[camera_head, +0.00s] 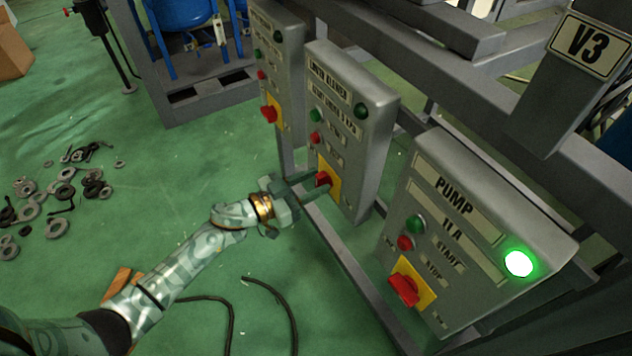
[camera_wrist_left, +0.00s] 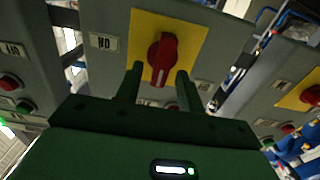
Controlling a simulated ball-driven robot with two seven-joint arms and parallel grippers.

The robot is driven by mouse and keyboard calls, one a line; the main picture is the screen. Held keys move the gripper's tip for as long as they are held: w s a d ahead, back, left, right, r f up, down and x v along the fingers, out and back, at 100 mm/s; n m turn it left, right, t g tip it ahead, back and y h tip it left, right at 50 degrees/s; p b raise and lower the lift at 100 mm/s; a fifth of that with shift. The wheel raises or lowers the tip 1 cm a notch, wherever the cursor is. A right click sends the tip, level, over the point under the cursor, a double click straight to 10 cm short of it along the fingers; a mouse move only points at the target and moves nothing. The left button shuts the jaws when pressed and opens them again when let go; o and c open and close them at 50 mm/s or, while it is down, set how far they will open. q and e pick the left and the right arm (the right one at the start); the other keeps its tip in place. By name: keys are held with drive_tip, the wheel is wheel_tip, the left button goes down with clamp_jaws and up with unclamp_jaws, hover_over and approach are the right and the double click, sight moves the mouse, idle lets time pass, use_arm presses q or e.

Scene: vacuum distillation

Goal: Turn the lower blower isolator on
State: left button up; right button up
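The lower blower box (camera_head: 375,130) is the middle grey panel in the head view, with an unlit dark green lamp at its top right. Its isolator is a red knob (camera_head: 322,179) on a yellow plate (camera_head: 335,188) low on the panel. In the wrist view the red knob (camera_wrist_left: 162,52) stands upright in the picture, its white mark toward my gripper, with an upside-down ON label (camera_wrist_left: 103,42) to its left. My left gripper (camera_head: 318,186) is at the knob, open, its fingers (camera_wrist_left: 157,76) either side of the knob's near end. My right gripper is not in view.
The pump box (camera_head: 470,230) with a glowing green lamp (camera_head: 518,264) and its own red isolator (camera_head: 403,288) stands at right. Another box (camera_head: 278,60) with a red isolator is behind left. Grey frame beams run behind. Loose rings (camera_head: 65,190) and a black cable (camera_head: 285,305) lie on the green floor.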

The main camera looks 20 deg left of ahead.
use_arm(q)
drive_tip(key=shift+w+d, duration=0.3)
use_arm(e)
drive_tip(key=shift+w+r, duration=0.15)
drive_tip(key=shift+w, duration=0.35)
use_arm(q)
drive_tip(key=shift+c, duration=0.4)
clamp_jaws()
